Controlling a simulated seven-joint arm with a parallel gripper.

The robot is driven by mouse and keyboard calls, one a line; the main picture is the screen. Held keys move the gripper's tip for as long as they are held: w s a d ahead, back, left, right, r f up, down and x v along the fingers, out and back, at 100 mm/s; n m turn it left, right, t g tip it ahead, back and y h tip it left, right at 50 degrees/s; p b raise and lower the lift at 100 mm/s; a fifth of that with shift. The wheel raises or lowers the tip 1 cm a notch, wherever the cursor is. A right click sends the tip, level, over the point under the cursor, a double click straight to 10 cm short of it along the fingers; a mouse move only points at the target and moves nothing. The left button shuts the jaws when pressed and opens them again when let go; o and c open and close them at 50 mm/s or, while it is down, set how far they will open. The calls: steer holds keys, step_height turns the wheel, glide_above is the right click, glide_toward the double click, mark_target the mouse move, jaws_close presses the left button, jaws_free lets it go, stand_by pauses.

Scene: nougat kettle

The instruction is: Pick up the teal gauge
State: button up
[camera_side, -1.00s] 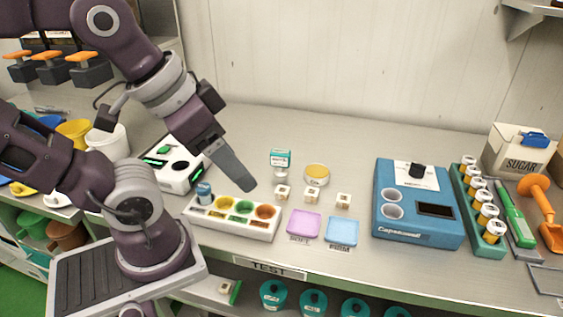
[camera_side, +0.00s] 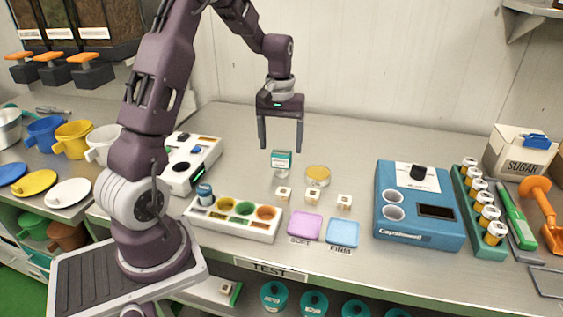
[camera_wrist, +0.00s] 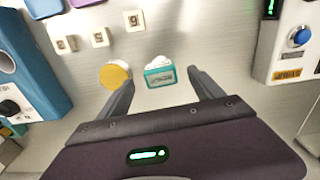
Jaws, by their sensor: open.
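The teal gauge (camera_side: 282,160) stands upright on the bench, a small teal-framed display on a white base. In the wrist view the teal gauge (camera_wrist: 160,77) lies ahead of and between my two fingers. My gripper (camera_side: 281,148) is open and empty, pointing down above and slightly behind the gauge in the side view. In the wrist view my gripper (camera_wrist: 160,82) shows its fingers spread wide apart, not visibly touching the gauge.
A round yellow-topped tin (camera_side: 318,175) sits close beside the gauge. Several small cubes, including one (camera_side: 283,193), lie in front. A purple pad (camera_side: 304,225), a blue pad (camera_side: 342,232), a white cup tray (camera_side: 232,220) and a blue device (camera_side: 418,205) surround them. The bench behind is clear.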

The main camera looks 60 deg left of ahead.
mark_target(282, 163)
steer(key=f, duration=0.8)
steer(key=shift+w+a, duration=0.2)
steer(key=shift+a, duration=0.05)
steer(key=shift+r, duration=0.1)
steer(key=c, duration=1.6)
